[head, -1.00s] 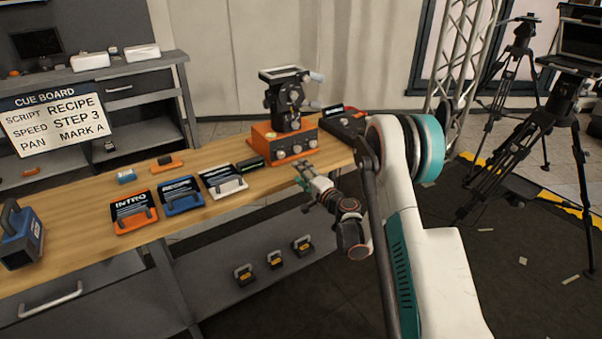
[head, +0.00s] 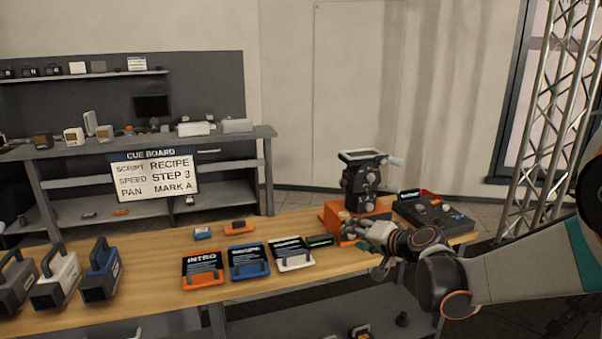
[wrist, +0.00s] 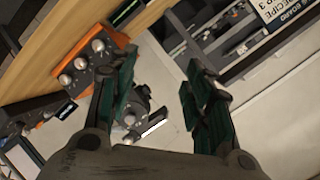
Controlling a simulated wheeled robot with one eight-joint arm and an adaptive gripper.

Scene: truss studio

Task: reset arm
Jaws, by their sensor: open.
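My gripper (head: 375,240) is in front of the orange device at the right part of the wooden table in the head view. In the wrist view my gripper (wrist: 160,90) has its two fingers spread wide with nothing between them. My arm reaches in from the right edge of the head view, with the forearm nearly level. The orange device (head: 330,215) carries a black camera head (head: 362,185) on top. The orange device's knobbed front (wrist: 85,65) also shows in the wrist view, beyond the left finger. My gripper partly hides the device in the head view.
On the wooden table (head: 150,285) lie orange INTRO (head: 203,268), blue (head: 248,262) and white (head: 291,254) cards. Handled blocks stand at left, including a blue one (head: 102,270). A dark console (head: 432,213) sits at the right end. A truss (head: 550,110) stands behind my arm.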

